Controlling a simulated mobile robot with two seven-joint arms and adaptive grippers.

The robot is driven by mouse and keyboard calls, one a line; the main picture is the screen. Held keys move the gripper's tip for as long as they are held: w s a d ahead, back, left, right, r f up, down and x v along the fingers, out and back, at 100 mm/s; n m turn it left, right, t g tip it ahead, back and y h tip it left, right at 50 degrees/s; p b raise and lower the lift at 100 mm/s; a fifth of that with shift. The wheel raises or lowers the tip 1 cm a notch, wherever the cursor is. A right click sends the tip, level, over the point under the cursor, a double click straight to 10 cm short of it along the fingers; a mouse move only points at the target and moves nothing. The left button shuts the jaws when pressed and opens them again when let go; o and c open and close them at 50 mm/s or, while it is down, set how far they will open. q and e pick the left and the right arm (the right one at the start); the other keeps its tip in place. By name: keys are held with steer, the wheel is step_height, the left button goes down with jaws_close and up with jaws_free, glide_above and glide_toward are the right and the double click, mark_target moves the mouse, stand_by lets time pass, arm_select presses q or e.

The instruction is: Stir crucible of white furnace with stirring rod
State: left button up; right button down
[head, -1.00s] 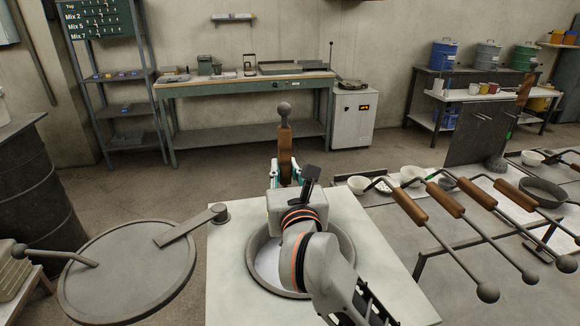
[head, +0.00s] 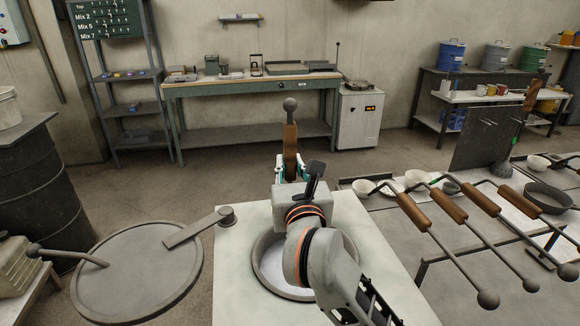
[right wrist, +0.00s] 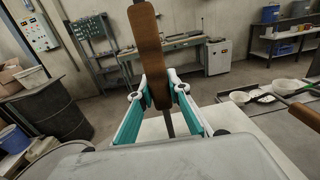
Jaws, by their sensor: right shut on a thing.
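The white furnace (head: 385,262) is below me, with its round crucible opening (head: 268,262) uncovered and partly hidden by my right arm. The stirring rod (head: 290,137) has a brown wooden grip and a dark ball end on top, and stands upright. My right gripper (head: 291,172) is shut on the rod's wooden grip, above the furnace's far part. In the right wrist view the white and teal fingers (right wrist: 160,92) close around the wooden grip (right wrist: 148,50). The rod's lower end is hidden behind the gripper and arm. My left gripper is not in view.
The round furnace lid (head: 138,275) is swung out to the left on its arm. A rack with several wooden-handled tools (head: 450,205) stands on the right, near bowls (head: 364,188). A dark barrel (head: 38,190) is at the left. A workbench (head: 250,90) stands at the back wall.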

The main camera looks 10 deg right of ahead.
mark_target(291, 106)
steer(key=shift+r+p, duration=1.3)
steer(key=shift+r, duration=0.7)
steer(key=shift+r+p, duration=0.7)
steer(key=shift+p, duration=0.2)
steer(key=shift+r, duration=3.95)
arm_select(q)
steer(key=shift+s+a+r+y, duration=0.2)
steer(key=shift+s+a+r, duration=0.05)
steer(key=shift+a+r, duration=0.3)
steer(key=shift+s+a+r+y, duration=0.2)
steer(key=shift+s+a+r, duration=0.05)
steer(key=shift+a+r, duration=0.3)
arm_select(e)
steer(key=shift+r, duration=0.15)
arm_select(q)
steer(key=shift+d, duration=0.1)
